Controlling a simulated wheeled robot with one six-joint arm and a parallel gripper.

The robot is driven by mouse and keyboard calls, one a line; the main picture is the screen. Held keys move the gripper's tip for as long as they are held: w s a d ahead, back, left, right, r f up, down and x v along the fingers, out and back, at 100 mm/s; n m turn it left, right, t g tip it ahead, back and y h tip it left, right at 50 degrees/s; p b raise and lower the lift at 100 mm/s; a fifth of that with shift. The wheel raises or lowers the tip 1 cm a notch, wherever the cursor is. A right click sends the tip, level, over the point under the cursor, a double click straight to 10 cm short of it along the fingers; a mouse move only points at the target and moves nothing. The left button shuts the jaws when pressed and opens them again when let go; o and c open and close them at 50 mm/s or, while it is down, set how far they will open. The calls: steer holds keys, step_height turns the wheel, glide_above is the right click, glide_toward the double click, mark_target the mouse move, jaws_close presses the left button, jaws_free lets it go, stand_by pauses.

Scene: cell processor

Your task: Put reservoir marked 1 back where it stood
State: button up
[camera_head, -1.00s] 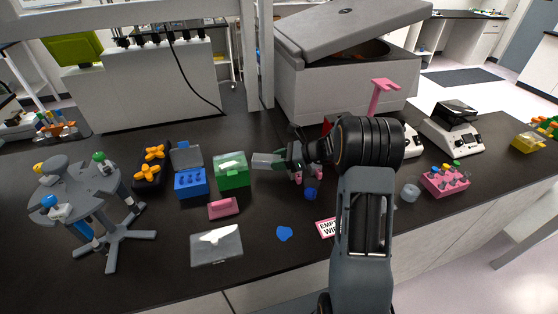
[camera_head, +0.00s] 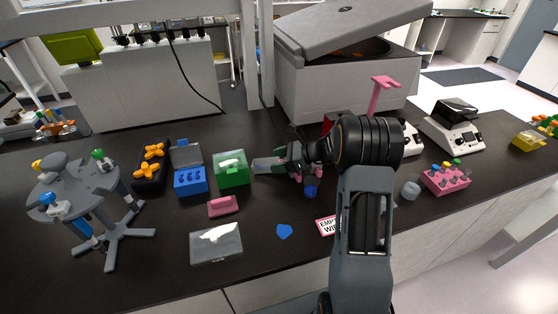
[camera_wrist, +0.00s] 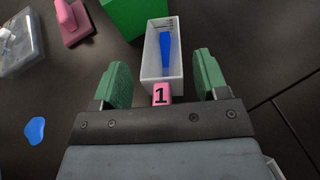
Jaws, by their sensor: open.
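The reservoir marked 1 (camera_wrist: 147,62) is a whitish open trough with a blue strip inside and a pink "1" tab at its near end. In the wrist view it lies between the two green fingers of my gripper (camera_wrist: 161,68), with a visible gap on each side. My gripper is open around its near part. In the head view the reservoir (camera_head: 263,166) appears to rest on the dark bench, just right of the green box (camera_head: 232,175). My gripper (camera_head: 283,163) is at its right end, and part of the reservoir is hidden there.
Left of the green box stand a blue box (camera_head: 190,183) and a black rack with orange pieces (camera_head: 150,175). A pink block (camera_head: 223,206), a clear case (camera_head: 216,245) and a blue patch (camera_head: 284,232) lie in front. A large open-lidded machine (camera_head: 340,90) stands behind.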

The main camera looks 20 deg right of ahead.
steer(key=shift+s, duration=0.1)
steer(key=v, duration=0.6)
steer(key=shift+d+r, duration=0.2)
steer(key=shift+r, duration=0.25)
steer(key=shift+s+d+r, duration=0.15)
steer(key=shift+d+r, duration=0.05)
steer(key=s+a+r+n+g+h, duration=0.45)
steer(key=s+a+n, duration=0.4)
steer(key=s, duration=0.25)
steer(key=s+n+t+h, duration=0.3)
steer(key=s+n+h, duration=0.5)
steer(key=s+n, duration=0.4)
steer(key=shift+d+r+n, duration=0.3)
steer(key=shift+d+n, duration=0.1)
steer(key=shift+n, duration=0.65)
steer(key=shift+c, duration=0.2)
